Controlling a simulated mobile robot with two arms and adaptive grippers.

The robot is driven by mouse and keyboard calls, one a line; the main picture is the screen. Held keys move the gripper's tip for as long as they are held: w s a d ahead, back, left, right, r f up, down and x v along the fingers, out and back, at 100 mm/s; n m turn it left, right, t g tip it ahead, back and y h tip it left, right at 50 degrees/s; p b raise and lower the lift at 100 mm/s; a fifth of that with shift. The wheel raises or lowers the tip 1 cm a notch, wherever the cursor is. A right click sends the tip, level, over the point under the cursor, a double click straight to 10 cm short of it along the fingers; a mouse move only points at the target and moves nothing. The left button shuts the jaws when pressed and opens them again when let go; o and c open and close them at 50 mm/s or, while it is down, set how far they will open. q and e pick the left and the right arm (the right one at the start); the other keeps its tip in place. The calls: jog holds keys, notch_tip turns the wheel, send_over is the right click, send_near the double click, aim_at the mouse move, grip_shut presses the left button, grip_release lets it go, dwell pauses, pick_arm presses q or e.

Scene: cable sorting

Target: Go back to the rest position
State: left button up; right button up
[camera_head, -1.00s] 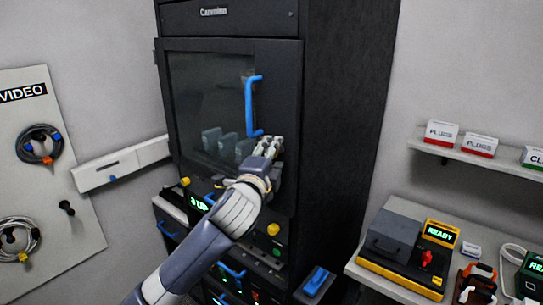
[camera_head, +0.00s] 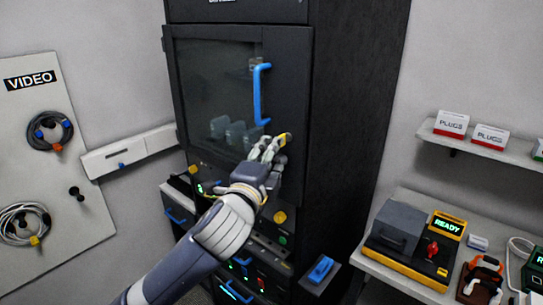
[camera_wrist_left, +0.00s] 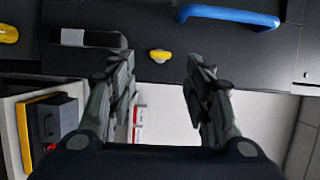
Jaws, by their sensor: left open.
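My left gripper (camera_head: 268,150) is in front of the dark cabinet's glazed door (camera_head: 212,85), just below its blue handle (camera_head: 258,95). It is open and empty. In the left wrist view its two fingers (camera_wrist_left: 158,82) stand apart, and a yellow knob (camera_wrist_left: 160,56) on the dark front shows in the gap, beyond the tips. The blue handle also shows in the left wrist view (camera_wrist_left: 228,16), clear of the fingers. In the head view a yellow piece (camera_head: 284,139) shows at the fingertips; contact cannot be told. My right gripper is out of view.
A table (camera_head: 410,285) at right holds a grey-and-yellow unit (camera_head: 415,245) reading READY and orange-handled items. A shelf (camera_head: 510,152) with plug boxes is above. A VIDEO board (camera_head: 70,225) with coiled cables hangs at left. A white wall rail (camera_head: 130,152) lies between board and cabinet.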

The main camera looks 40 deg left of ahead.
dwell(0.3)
